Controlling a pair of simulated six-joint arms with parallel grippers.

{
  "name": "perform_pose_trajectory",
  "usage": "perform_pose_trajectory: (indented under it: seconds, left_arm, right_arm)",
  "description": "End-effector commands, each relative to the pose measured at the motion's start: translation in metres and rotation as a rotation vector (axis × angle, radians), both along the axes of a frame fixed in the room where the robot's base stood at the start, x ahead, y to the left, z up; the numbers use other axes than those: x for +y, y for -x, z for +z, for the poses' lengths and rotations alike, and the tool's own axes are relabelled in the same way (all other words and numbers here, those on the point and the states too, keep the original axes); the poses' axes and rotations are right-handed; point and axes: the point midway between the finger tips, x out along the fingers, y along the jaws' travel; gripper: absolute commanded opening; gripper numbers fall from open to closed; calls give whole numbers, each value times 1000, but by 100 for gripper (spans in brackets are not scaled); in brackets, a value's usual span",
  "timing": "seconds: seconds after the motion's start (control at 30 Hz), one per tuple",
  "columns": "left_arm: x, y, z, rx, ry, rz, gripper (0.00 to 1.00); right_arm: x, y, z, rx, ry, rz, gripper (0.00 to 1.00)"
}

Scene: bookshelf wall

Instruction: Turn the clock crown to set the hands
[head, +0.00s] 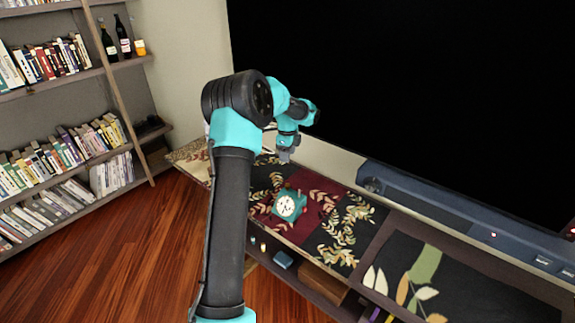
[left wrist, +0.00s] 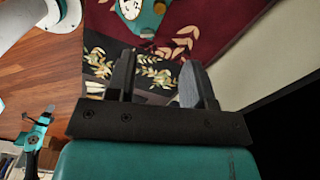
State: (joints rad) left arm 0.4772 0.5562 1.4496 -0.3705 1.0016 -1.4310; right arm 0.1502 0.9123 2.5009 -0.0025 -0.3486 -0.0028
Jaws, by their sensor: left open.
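The clock (head: 288,205) is a small teal box with a round white dial and dark hands. It stands on the patterned runner, with its face toward the head camera. In the left wrist view the clock (left wrist: 146,16) is at the top edge, partly cut off. I cannot make out the crown clearly. My left gripper (head: 286,153) is above the runner, behind and above the clock in the head view, and apart from it. In the left wrist view the left gripper (left wrist: 160,75) shows its two dark fingers spread with nothing between them. My right gripper is not in view.
The patterned runner (head: 345,240) lies on a low cabinet below a large dark screen (head: 400,90). A blue-grey bar (head: 440,200) runs along the cabinet's back. Bookshelves (head: 60,130) with a leaning ladder stand at the left. The wooden floor (head: 130,250) is clear.

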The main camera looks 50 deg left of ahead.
Motion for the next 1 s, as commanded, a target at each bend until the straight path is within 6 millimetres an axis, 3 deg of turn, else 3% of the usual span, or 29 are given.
perform_pose_trajectory:
  seconds: [0.2,0.73,0.87,1.0]
  left_arm:
    - [-1,0,20,0,1,0,48]
    - [-1,0,21,0,1,0,48]
    - [-13,-3,10,3,14,8,48]
    - [-49,-9,-23,13,51,42,48]
  right_arm:
    - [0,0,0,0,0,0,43]
    - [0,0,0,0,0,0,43]
    - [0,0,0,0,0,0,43]
    - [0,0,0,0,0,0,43]
